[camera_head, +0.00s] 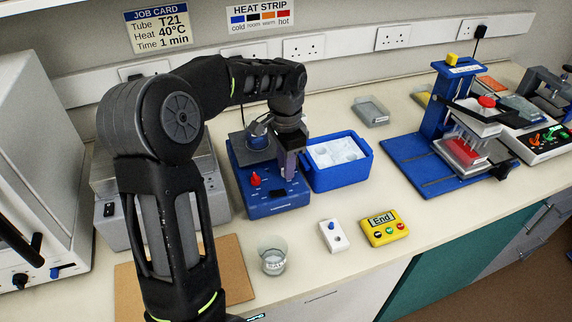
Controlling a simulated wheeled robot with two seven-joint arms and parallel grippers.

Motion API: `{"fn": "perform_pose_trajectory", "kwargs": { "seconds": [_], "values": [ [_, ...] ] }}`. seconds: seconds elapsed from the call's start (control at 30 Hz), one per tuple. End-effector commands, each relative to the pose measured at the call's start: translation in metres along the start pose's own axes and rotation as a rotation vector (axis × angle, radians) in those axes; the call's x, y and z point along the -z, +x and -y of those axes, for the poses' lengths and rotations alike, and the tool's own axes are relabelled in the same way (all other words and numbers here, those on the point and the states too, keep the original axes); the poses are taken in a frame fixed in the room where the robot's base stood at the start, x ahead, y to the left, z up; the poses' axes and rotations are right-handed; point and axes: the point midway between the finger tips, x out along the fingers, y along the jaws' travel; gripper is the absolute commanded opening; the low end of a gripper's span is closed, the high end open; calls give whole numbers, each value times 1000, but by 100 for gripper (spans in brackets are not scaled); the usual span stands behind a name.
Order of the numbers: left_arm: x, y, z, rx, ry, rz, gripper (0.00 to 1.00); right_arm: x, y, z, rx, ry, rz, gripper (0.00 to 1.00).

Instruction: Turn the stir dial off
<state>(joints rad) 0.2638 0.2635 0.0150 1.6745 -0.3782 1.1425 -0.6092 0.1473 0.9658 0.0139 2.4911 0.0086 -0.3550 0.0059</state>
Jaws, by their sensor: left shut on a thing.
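The blue stirrer unit (265,205) stands mid-bench with a red knob (255,179) on the left of its sloping front. My left arm reaches over it from the left. My left gripper (289,172) points down at the right of that front, where it is shut on the stir dial. The fingers hide the dial, so its setting cannot be read. My right gripper is out of view.
A blue ice tub (340,178) stands close right of the gripper. In front are a glass beaker (272,258), a white switch box (333,236) and a yellow timer (385,228) reading "End". A blue press (425,165) stands further right.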

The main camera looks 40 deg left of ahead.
Motion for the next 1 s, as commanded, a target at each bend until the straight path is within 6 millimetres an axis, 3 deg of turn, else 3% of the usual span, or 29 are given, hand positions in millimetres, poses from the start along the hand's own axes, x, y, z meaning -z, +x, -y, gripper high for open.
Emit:
{"fn": "perform_pose_trajectory", "kwargs": {
  "seconds": [1.0],
  "values": [
    [1,0,0,0,-893,-2,0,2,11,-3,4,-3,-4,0]
  ]
}}
